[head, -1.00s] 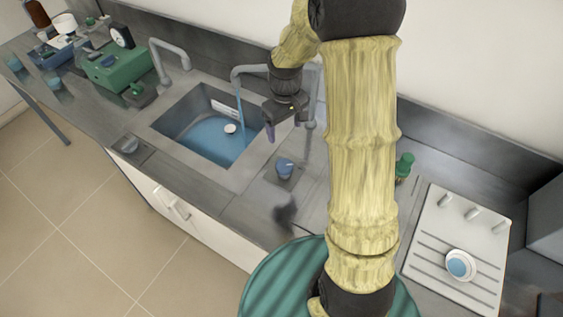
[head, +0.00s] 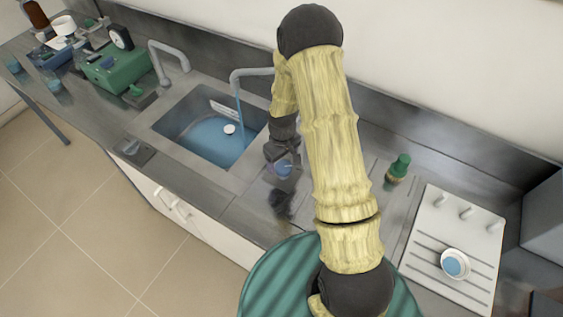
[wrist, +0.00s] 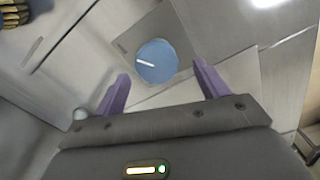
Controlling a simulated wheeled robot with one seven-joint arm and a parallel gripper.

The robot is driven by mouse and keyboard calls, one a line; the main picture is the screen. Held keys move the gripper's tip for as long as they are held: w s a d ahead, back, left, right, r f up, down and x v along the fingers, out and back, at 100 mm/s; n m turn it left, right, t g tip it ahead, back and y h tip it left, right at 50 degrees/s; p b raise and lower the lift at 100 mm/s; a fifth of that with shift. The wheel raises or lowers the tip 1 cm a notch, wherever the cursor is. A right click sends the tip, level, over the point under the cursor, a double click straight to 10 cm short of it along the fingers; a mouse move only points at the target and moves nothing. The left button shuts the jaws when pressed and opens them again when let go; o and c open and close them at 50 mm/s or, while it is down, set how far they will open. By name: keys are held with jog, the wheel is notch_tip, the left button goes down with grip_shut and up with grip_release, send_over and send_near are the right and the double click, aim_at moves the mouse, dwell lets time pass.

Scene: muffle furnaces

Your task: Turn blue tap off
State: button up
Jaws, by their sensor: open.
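The blue tap (head: 284,170) is a round blue knob on a grey square plate, on the counter right of the sink. In the wrist view the blue knob (wrist: 157,62) shows a white line across its top, slanting. My gripper (head: 283,160) is over the knob in the head view and partly covers it. In the wrist view my gripper (wrist: 160,72) is open, its purple fingers either side of and a little short of the knob, with nothing between them. I cannot tell whether they touch it. Blue water (head: 240,112) runs from the grey spout (head: 246,72) into the sink.
The sink (head: 166,122) holds blue water and a small white round thing (head: 229,129). Another plate with a grey knob (head: 131,147) is left of it. A green-capped bottle (head: 398,170) and a white panel (head: 434,222) with a white-and-blue dish (head: 453,265) are right.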

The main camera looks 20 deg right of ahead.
jog(key=shift+d+f, duration=0.15)
jog(key=shift+f, duration=0.45)
jog(key=shift+d+f, duration=0.15)
jog(key=shift+f, duration=0.45)
jog(key=shift+s, duration=0.1)
jog(key=shift+a, duration=0.1)
jog(key=c, duration=1)
jog(key=shift+o, duration=0.2)
jog(key=shift+m, duration=0.4)
jog(key=m+b, duration=0.1)
jog(key=m, duration=0.2)
jog(key=shift+b, duration=0.3)
jog(key=shift+w+r+m+b, duration=0.15)
jog(key=shift+m+b, duration=0.3)
jog(key=shift+m, duration=1.35)
